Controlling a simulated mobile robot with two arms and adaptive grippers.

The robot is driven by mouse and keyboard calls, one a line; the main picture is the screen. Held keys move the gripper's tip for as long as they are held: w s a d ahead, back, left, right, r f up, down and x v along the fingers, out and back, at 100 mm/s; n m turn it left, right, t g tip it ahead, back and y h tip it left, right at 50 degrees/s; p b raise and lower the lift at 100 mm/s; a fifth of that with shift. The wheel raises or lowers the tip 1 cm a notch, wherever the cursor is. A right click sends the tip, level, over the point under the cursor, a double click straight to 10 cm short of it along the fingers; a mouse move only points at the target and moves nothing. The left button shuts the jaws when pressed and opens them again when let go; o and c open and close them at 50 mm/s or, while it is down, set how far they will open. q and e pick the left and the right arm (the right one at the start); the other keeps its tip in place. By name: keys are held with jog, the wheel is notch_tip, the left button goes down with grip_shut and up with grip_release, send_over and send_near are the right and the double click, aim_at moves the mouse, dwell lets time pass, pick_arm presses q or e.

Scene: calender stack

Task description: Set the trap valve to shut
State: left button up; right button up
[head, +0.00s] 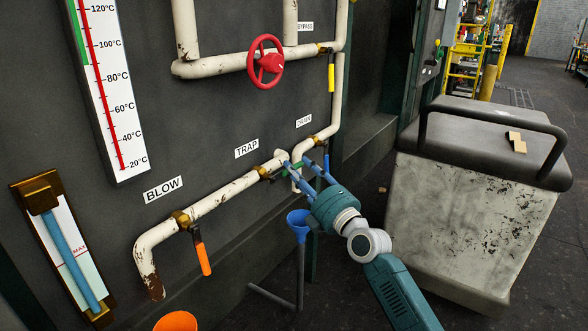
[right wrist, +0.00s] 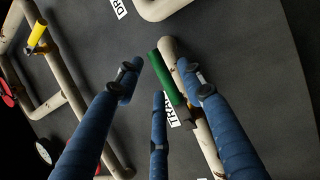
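The trap valve shows as a brass body (head: 264,172) on the cream pipe below the TRAP label (head: 246,148). Its green lever (right wrist: 166,78) shows in the right wrist view and lies roughly along the pipe. In the head view my right gripper mostly hides the lever. My right gripper (head: 297,164) is in front of the pipe at the valve. In the right wrist view its blue fingers (right wrist: 163,84) are spread apart, with the green lever between their tips. I cannot tell whether any finger touches it. My left gripper is not in view.
The blow valve's orange lever (head: 202,258) hangs down at left. The drain valve's blue lever (head: 326,163) is close right of my gripper. A blue funnel (head: 299,218) stands below. A red handwheel (head: 265,62) and yellow lever (head: 331,76) are above. A grey cart (head: 465,220) stands right.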

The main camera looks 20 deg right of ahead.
jog(key=shift+x, duration=1.3)
grip_shut()
